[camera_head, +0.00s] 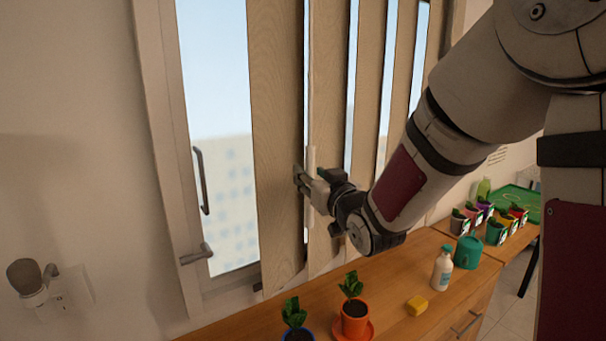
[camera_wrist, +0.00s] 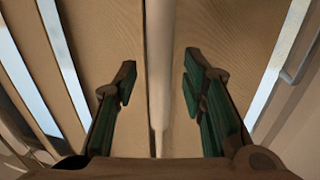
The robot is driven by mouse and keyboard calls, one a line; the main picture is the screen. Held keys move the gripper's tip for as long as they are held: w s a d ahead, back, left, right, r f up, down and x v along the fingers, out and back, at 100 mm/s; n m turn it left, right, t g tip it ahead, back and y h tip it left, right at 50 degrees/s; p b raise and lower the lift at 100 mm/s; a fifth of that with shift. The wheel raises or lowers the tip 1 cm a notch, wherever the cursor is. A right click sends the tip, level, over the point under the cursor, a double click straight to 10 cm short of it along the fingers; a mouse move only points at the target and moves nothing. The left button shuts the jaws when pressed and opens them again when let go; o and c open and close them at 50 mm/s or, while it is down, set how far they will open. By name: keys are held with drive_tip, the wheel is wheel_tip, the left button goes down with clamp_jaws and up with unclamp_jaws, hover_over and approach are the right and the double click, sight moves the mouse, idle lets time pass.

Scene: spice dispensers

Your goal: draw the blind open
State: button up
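The blind is a row of tall tan wooden slats (camera_head: 278,120) hanging in front of the window, with gaps of sky between them. A pale upright rod (camera_head: 311,160) hangs along the slats. My gripper (camera_head: 306,182) is at the blind, level with the rod's lower part. In the wrist view the rod (camera_wrist: 160,70) runs upright between the two fingers of my gripper (camera_wrist: 158,85). The fingers stand apart on either side, with clear space between each finger and the rod. Slats (camera_wrist: 105,40) fill the background there.
A wooden cabinet (camera_head: 400,285) stands below the window. It bears an orange potted plant (camera_head: 355,318), a yellow sponge (camera_head: 416,305), a white bottle (camera_head: 441,270) and a teal watering can (camera_head: 467,252). A window handle (camera_head: 202,180) is left of the slats. A lamp (camera_head: 30,280) is at the lower left.

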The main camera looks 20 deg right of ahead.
drive_tip(key=shift+w+a, duration=0.1)
drive_tip(key=shift+w, duration=0.65)
drive_tip(key=shift+c, duration=0.6)
clamp_jaws()
